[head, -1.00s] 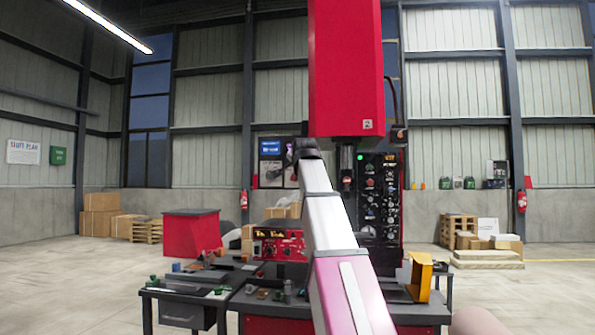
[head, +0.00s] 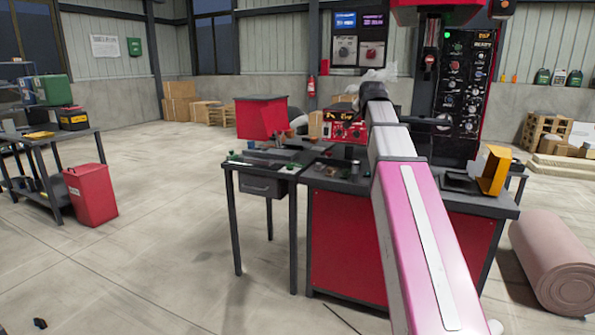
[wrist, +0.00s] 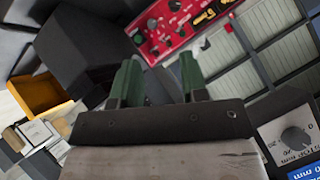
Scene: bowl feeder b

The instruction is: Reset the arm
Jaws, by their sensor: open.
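My gripper shows in the wrist view (wrist: 160,72) as two green fingers standing apart, with nothing visible between them. In the head view my pink and white arm reaches forward over the workbench (head: 345,238). Its far end is raised in front of the red control box (head: 347,127), and the fingers cannot be made out there. In the wrist view, the red control box (wrist: 168,22) is beyond the fingers.
A tall machine with a black control panel (head: 462,95) stands behind the bench. A yellow-orange bracket (head: 494,170) is on its right end. A pink roll (head: 557,262) lies on the floor at right. A red bin (head: 90,194) stands at left. The floor between is clear.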

